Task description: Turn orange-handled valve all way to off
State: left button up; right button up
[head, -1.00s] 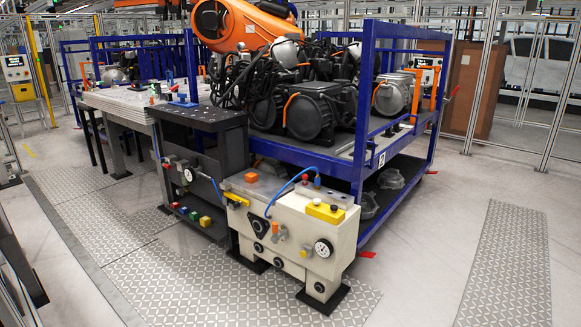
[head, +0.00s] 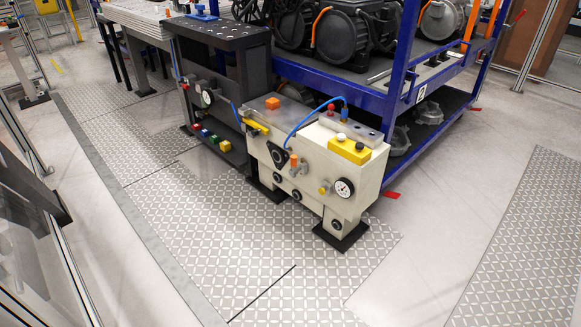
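The cream drive unit (head: 318,175) stands on black feet on the patterned floor plates, in the middle of the head view. A small orange-handled valve (head: 295,166) sits on its front face, left of a round white gauge (head: 344,187). A yellow knob (head: 325,188) is between the valve and the gauge. The valve is too small to tell its exact handle position. Neither of my grippers is in view.
A dark grey cabinet (head: 228,60) with a gauge and coloured buttons stands left of the unit. A blue rack (head: 400,80) with machinery is behind. The patterned floor (head: 220,235) in front is open. Glass fence panels are at the left.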

aim_at(294, 169)
jog(key=z, duration=0.85)
jog(key=i+u, duration=0.5)
jog(key=i, duration=0.25)
jog(key=i+j+u, duration=0.15)
jog(key=i+u, duration=1.1)
jog(key=u, duration=0.2)
jog(key=i+l+u, duration=0.1)
jog(key=i+u, duration=0.3)
jog(key=i, duration=1.05)
jog(key=i+z, duration=0.15)
jog(key=i, duration=0.55)
jog(key=i+j+z, duration=0.1)
jog(key=i, duration=0.65)
jog(key=i+z, duration=0.3)
jog(key=i, duration=0.65)
